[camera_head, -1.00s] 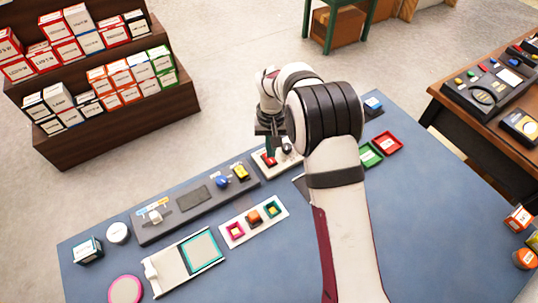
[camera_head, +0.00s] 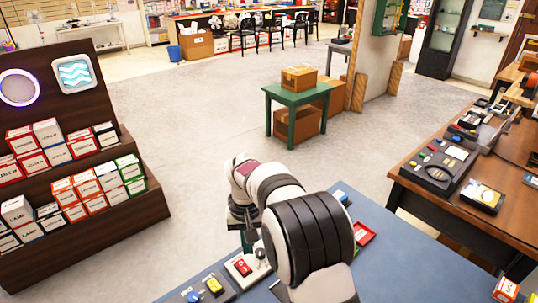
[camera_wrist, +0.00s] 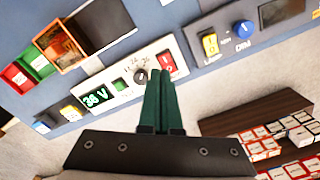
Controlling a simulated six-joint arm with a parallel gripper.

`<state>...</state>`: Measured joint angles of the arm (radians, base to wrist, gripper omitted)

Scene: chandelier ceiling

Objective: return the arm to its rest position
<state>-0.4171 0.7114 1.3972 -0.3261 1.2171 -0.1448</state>
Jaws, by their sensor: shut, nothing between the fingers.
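My gripper (camera_wrist: 160,85) has its two green fingers pressed together, with nothing between them. In the head view my gripper (camera_head: 247,240) hangs at the white panel's far edge, partly hidden by my arm. The white panel (camera_wrist: 122,68) carries a lit "38 V" display (camera_wrist: 96,97), a green button, a dark knob (camera_wrist: 141,76) and a red switch (camera_wrist: 166,61). The fingertips appear close to the red switch in the wrist view; I cannot tell whether they touch it. The panel's red switch also shows in the head view (camera_head: 242,268).
A grey panel with a yellow switch (camera_wrist: 210,44) and a blue knob (camera_wrist: 243,29) adjoins. Red and green trays (camera_wrist: 17,77) and an orange-rimmed box (camera_wrist: 60,45) lie nearby. A shelf of boxes (camera_head: 90,225) stands left; a wooden desk (camera_head: 430,190) stands right.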

